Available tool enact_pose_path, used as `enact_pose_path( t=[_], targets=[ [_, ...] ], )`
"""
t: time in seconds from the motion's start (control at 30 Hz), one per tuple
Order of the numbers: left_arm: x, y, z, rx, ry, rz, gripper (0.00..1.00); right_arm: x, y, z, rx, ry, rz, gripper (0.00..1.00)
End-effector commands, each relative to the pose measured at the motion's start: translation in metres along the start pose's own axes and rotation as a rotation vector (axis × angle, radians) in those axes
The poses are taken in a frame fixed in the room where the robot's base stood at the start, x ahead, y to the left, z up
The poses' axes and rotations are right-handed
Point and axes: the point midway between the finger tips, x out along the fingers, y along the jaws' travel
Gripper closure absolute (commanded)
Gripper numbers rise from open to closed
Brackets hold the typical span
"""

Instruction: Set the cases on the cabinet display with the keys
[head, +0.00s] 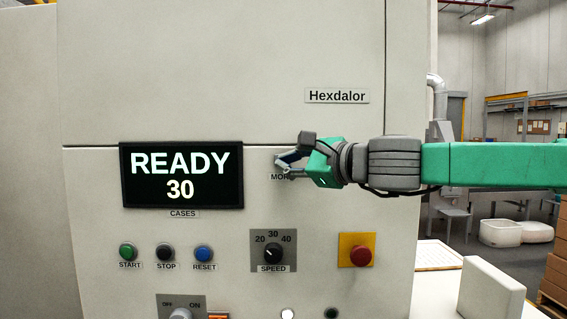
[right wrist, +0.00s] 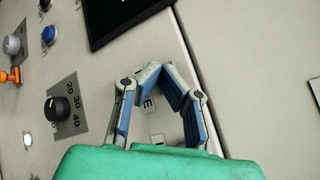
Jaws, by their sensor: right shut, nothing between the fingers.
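The cabinet display (head: 181,175) is a black screen reading READY and 30, with a CASES label under it. Its dark corner also shows in the right wrist view (right wrist: 120,15). My right gripper (head: 280,163) is shut and empty, in front of the panel just right of the display. It hides the keys there; a label starting with MOR (head: 280,177) shows partly below the fingers. In the right wrist view the fingertips (right wrist: 155,72) meet near the panel, with part of a label between the fingers. I cannot tell whether they touch a key. My left gripper is not in view.
Below the display are the green START (head: 128,251), black STOP (head: 165,252) and blue RESET (head: 203,253) buttons. A red button on a yellow plate (head: 357,250) is at the right. An OFF/ON switch (head: 180,314) is lower left.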

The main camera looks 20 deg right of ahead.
Motion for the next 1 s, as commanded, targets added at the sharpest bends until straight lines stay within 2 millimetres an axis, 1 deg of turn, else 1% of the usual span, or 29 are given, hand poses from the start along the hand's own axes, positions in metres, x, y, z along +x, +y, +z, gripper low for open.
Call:
enact_pose_path(
  t=[0.23,0.47,0.8,1.0],
  targets=[
    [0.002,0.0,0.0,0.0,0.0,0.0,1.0,-0.003,0.002,0.001,0.001,-0.001,0.0,1.0],
    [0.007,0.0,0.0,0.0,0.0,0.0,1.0,-0.008,0.009,0.008,0.001,-0.001,-0.001,1.0],
    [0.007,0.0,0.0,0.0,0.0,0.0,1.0,-0.009,0.009,0.01,0.001,-0.001,0.0,1.0],
    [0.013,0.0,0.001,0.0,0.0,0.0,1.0,-0.021,0.018,0.019,0.0,-0.003,-0.001,1.0]
  ],
)
